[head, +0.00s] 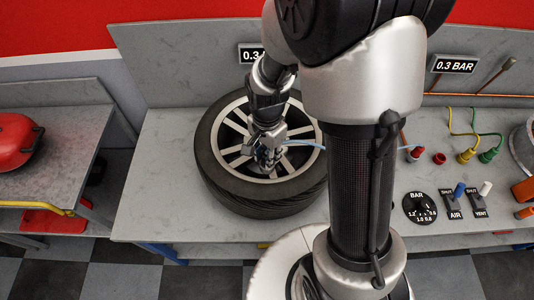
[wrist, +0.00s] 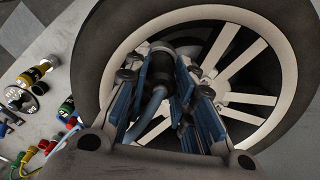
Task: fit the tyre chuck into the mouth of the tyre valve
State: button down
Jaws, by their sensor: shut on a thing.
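My gripper (head: 267,157) is over the wheel, pointing down at the rim. In the wrist view its blue-sided fingers (wrist: 163,88) are shut on the tyre chuck (wrist: 161,60), a dark cylinder with a blue hose (wrist: 153,103). The hose (head: 305,144) runs right from the gripper in the head view. The tyre (head: 225,185) lies flat on the bench with its silver spoked rim up. I cannot make out the tyre valve; the gripper and chuck cover that part of the rim. Whether the chuck touches the valve cannot be told.
Right of the tyre, the grey bench (head: 160,190) carries a BAR dial (head: 420,208), AIR and VENT switches (head: 454,204), and red, yellow and green connectors (head: 466,156). Displays read 0.3 BAR (head: 455,65). A red case (head: 15,142) is on the left bench. The bench left of the tyre is clear.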

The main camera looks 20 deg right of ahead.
jog(key=shift+f, duration=0.1)
jog(key=shift+f, duration=0.15)
jog(key=c, duration=1.3)
grip_release()
jog(key=shift+c, duration=0.2)
notch_tip(320, 180, up, 13)
jog(key=p, duration=0.3)
jog(key=s+r+n+t, duration=0.4)
jog(key=s+r+n, duration=0.8)
jog(key=s, duration=0.3)
jog(key=shift+r+n+t, duration=0.2)
jog(key=shift+n+t, duration=0.1)
